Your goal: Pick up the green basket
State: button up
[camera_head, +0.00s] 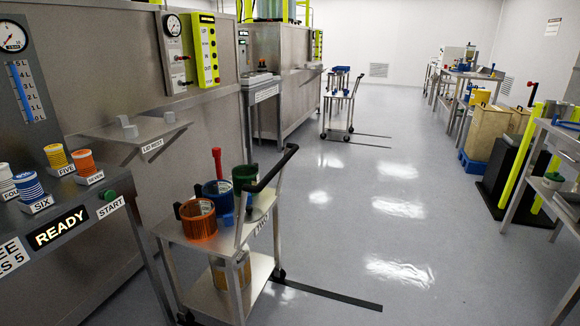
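The green basket (245,178) is a dark green cylinder at the back of the metal cart's top shelf. It is partly hidden by the cart's black handle and by a blue basket in front of it. The blue basket (218,194) stands beside it to the left. An orange basket (198,219) with a dark grip stands nearest, at the cart's front left. My gripper is not in view.
The cart (207,255) has a raised black handle (276,168) on its right and a yellowish container (230,270) on its lower shelf. A READY console (58,228) stands at left. Open floor (400,220) lies right of the cart, before shelves (510,195).

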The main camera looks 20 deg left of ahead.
aim_at(248, 174)
jog(key=i, duration=1.85)
jog(key=i+l+u, duration=0.15)
jog(key=i+u, duration=0.3)
jog(key=i, duration=0.2)
jog(key=i+l+u, duration=0.45)
jog(key=i, duration=0.15)
jog(key=i+l+u, duration=0.85)
jog(key=l, duration=0.35)
jog(key=i, duration=0.1)
